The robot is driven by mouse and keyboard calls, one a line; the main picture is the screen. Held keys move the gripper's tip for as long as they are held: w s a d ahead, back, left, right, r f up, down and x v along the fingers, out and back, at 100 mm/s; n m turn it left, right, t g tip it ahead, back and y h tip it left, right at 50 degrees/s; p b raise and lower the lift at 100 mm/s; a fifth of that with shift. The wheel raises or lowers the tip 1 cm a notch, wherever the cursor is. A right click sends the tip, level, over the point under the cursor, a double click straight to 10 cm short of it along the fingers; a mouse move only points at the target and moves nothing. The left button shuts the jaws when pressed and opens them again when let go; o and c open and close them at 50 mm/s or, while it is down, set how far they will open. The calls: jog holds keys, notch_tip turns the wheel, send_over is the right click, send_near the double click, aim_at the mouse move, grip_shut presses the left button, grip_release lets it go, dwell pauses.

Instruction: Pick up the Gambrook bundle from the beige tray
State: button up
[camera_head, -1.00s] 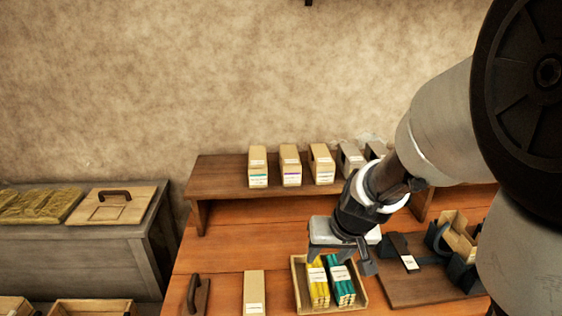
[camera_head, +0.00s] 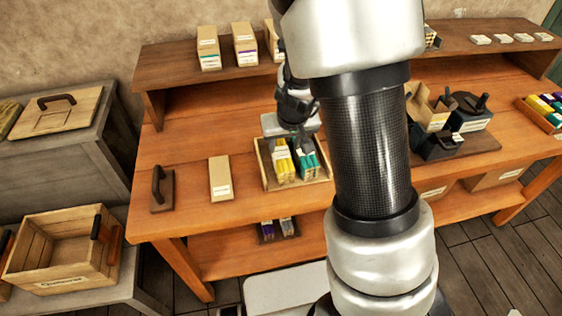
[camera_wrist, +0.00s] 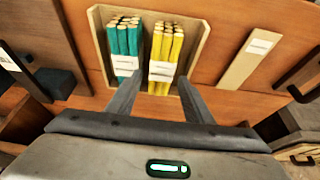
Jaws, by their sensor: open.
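The beige tray (camera_head: 264,178) stands on the wooden bench and holds a yellow bundle (camera_head: 284,164) and a teal bundle (camera_head: 307,160), side by side. Both carry white labels whose print is too small to read, so I cannot tell which is the Gambrook one. In the wrist view the yellow bundle (camera_wrist: 167,45) is right of the teal bundle (camera_wrist: 124,40). My gripper (camera_wrist: 160,78) is open and empty, its fingers pointing at the tray with the yellow bundle between them in the picture. My gripper (camera_head: 290,138) is over the tray's back part. I cannot tell its exact height.
A tan box (camera_head: 220,178) and a dark handled block (camera_head: 161,188) lie left of the tray. A raised shelf (camera_head: 180,75) with cartons runs behind. Dark press-like fittings (camera_head: 455,125) stand to the right. My arm hides the bench's middle.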

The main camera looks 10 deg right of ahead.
aim_at(282, 153)
jog(key=b+x, duration=0.2)
jog(key=x, duration=0.3)
jog(key=shift+w+a+f, duration=0.1)
jog(key=shift+a, duration=0.05)
